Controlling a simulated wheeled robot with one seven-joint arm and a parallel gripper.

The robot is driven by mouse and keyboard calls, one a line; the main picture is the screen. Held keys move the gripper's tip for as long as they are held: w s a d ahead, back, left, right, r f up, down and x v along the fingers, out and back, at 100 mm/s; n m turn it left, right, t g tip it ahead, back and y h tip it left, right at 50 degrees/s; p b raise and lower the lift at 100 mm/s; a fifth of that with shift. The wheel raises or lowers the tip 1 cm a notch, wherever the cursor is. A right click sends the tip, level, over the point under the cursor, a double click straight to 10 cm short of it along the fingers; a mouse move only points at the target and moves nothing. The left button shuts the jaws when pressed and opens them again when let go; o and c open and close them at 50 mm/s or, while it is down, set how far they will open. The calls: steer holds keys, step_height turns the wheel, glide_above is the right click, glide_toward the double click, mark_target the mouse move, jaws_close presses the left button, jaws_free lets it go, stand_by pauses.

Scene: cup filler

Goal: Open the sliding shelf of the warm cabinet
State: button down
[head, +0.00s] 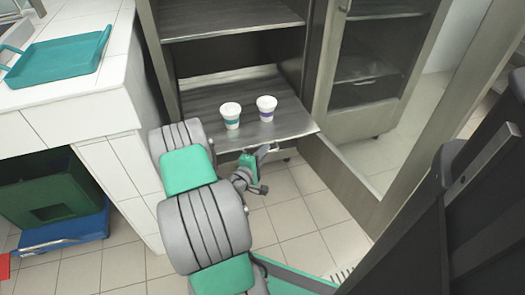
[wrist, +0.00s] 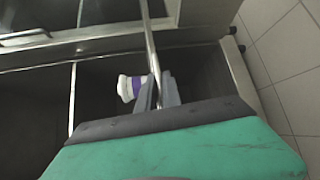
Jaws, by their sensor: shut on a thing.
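The sliding shelf (head: 280,126) is a flat metal plate low in the warm cabinet (head: 310,60), and its front part sticks out past the cabinet frame. Two white paper cups stand upright on it, one with a teal band (head: 231,116) and one with a purple band (head: 266,109). The purple-banded cup also shows in the wrist view (wrist: 131,88). My gripper (head: 264,151) is at the shelf's front edge. In the wrist view its fingers (wrist: 160,92) are shut on a thin metal bar (wrist: 151,50), which looks like the shelf's handle. The exact contact is partly hidden.
A glass-panelled door (head: 370,65) stands to the right of the shelf. A white tiled counter (head: 80,100) with a teal tray (head: 60,55) is on the left, and a green crate (head: 50,190) is below it. Tiled floor (head: 295,215) lies open in front of the shelf.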

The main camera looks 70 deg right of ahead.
steer(key=c, duration=1.5)
jaws_free()
steer(key=shift+c, duration=0.2)
steer(key=a+r+p, duration=0.1)
steer(key=a+p, duration=0.1)
steer(key=a, duration=0.5)
steer(key=shift+w+a, duration=0.35)
steer(key=shift+w, duration=0.05)
